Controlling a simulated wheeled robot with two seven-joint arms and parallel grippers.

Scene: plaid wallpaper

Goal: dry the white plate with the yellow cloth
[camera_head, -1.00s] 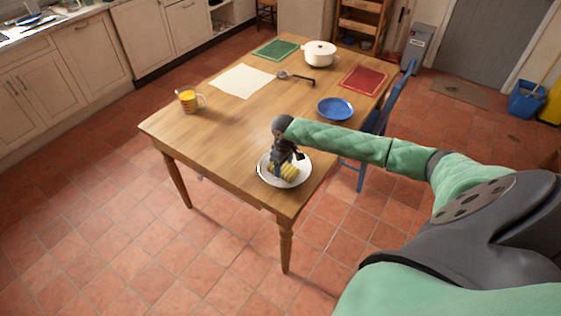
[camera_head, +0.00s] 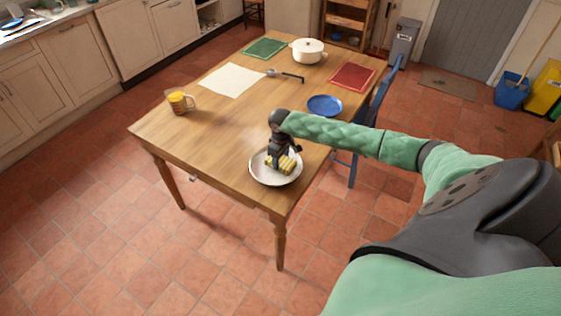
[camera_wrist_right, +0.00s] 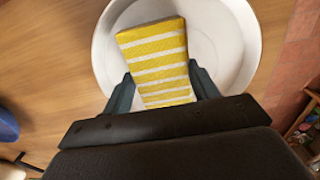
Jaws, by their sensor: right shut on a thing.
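The white plate (camera_head: 262,176) lies near the front right corner of the wooden table. It also shows in the right wrist view (camera_wrist_right: 235,50), partly hidden behind my gripper. The yellow cloth (camera_head: 286,165) is folded into a block with white stripes. In the right wrist view the cloth (camera_wrist_right: 155,55) sits between my fingers, over the plate's middle. My right gripper (camera_head: 280,162) is shut on the cloth and points down at the plate. Whether the cloth touches the plate surface is hard to tell. My left gripper is not in view.
The wooden table (camera_head: 205,140) is clear left of the plate. A blue plate (camera_head: 325,105) lies beyond my right arm. A mug (camera_head: 180,101), a cream pot (camera_head: 308,50), a ladle (camera_head: 285,75) and mats lie farther back. A blue chair (camera_head: 376,115) stands at the right edge.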

